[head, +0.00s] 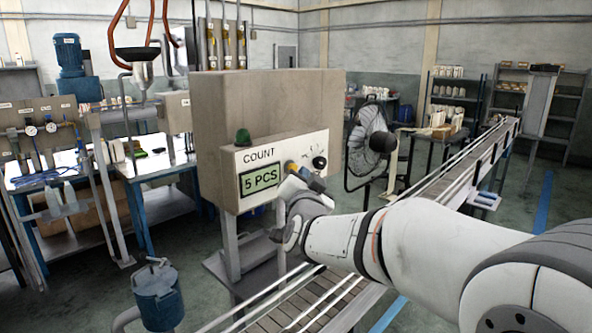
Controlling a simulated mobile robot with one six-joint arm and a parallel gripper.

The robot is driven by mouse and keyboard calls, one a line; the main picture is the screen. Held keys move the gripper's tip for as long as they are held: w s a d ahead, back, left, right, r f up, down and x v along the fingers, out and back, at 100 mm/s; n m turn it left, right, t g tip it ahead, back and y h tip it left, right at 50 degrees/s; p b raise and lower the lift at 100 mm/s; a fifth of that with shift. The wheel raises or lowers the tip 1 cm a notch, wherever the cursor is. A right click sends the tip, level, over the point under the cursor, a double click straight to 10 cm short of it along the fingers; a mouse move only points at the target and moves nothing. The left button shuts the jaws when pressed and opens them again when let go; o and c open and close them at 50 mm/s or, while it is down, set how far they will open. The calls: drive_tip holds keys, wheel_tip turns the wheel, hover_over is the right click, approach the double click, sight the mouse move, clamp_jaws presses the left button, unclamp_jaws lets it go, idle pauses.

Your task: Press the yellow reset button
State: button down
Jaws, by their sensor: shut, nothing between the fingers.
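The counter box (266,152) has a white front panel with the word COUNT and a green display (259,179) reading 5 PCS. The yellow button (290,166) is on this panel, right of the display, and only a small part of it shows. My gripper (297,173) is shut and empty, with its tip right at the button. I cannot tell whether the tip touches it. My wrist hides the lower right part of the panel.
A black knob (320,162) is just right of the button. A green dome (243,137) sits on the box's top edge. A fan (369,142) stands behind, and a blue canister (158,296) is at lower left.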

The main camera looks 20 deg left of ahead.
drive_tip(key=shift+w+a, duration=0.25)
drive_tip(key=shift+a, duration=0.15)
drive_tip(key=shift+w+a, duration=0.15)
drive_tip(key=shift+a, duration=0.3)
idle(0.8)
drive_tip(key=shift+b, duration=0.35)
drive_tip(key=shift+s+d+b, duration=0.3)
drive_tip(key=shift+d+b, duration=0.35)
drive_tip(key=shift+d, duration=0.2)
drive_tip(key=d+b, duration=0.1)
drive_tip(key=s+d+b, duration=0.1)
drive_tip(key=d, duration=0.1)
drive_tip(key=s+d+b, duration=0.1)
drive_tip(key=shift+d, duration=0.3)
